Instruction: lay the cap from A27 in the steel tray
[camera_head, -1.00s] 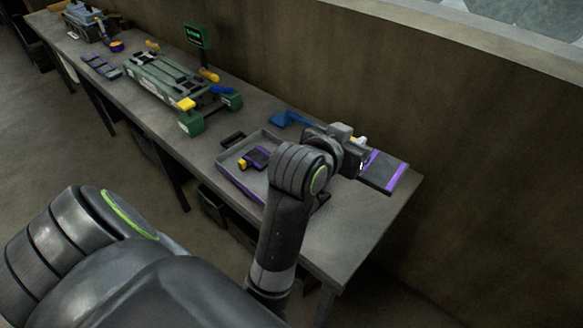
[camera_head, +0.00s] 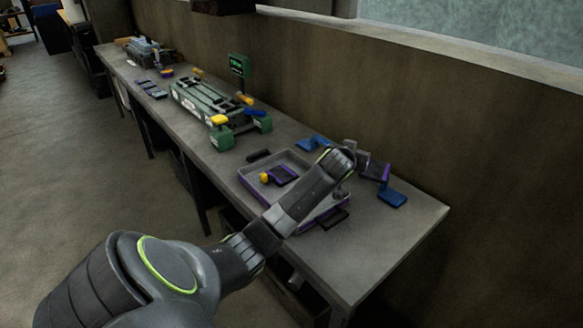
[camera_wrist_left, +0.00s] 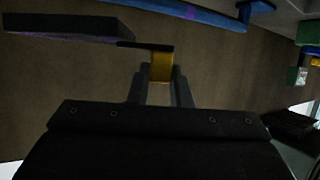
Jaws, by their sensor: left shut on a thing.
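The steel tray (camera_head: 252,191) sits on the bench, its front edge purple. It holds a dark, purple-edged piece (camera_head: 286,174) with a yellow knob (camera_head: 265,177). My left gripper (camera_head: 362,161) is above the bench to the right of the tray. It is shut on the yellow grip (camera_wrist_left: 162,66) of a dark, purple-edged plate, which I take as the cap (camera_wrist_left: 68,26). The cap also shows in the head view (camera_head: 379,171), raised and tilted, partly hidden by the gripper. No A27 label is legible. My right gripper is out of view.
Blue pieces lie on the bench behind the tray (camera_head: 312,143) and at the right (camera_head: 392,198). A dark block (camera_head: 332,219) lies by the tray's front right. A green fixture (camera_head: 205,105) and a green display (camera_head: 239,67) stand farther left. The bench's right end is clear.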

